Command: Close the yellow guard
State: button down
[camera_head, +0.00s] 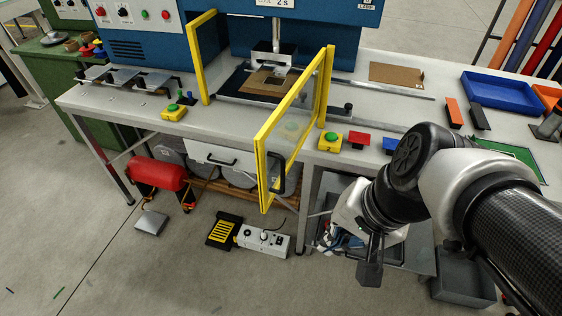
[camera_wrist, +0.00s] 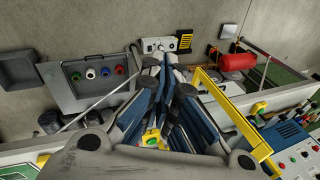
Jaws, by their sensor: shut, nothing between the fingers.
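The yellow guard (camera_head: 296,116) is a yellow-framed clear door at the front of the blue welder. It stands open, swung out over the bench's front edge from its post on the right. Its black handle (camera_head: 278,178) is on the free end, nearest me. In the wrist view the yellow frame (camera_wrist: 232,112) is right of the fingers. My gripper (camera_head: 325,245) is low in front of the bench, right of the guard and apart from it. It is partly hidden by my wrist. In the wrist view my gripper (camera_wrist: 172,62) is shut and empty.
Green-topped yellow button boxes (camera_head: 330,141) stand on the bench edge beside the guard. A blue tray (camera_head: 502,92) is at the right. Below are a red tank (camera_head: 158,174), a pedal (camera_head: 224,231) and a white control box (camera_head: 262,240).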

jog(key=w+m+y+p, duration=0.35)
jog(key=w+m, duration=0.25)
jog(key=m, duration=0.3)
jog(key=m+t+y+p, duration=0.1)
jog(key=m+y+p, duration=0.15)
jog(key=m, duration=0.55)
send_near(281, 190)
jog(key=shift+h, duration=0.4)
jog(key=a+f+b, duration=0.1)
jog(key=a, duration=0.1)
jog(key=a+f+b, duration=0.1)
jog(key=a, duration=0.1)
jog(key=a+f+b, duration=0.1)
jog(key=a+b, duration=0.1)
jog(key=a, duration=0.1)
jog(key=shift+w+f, duration=0.15)
jog(key=shift+f, duration=0.15)
jog(key=shift+w+a, duration=0.25)
jog(key=shift+a, duration=0.05)
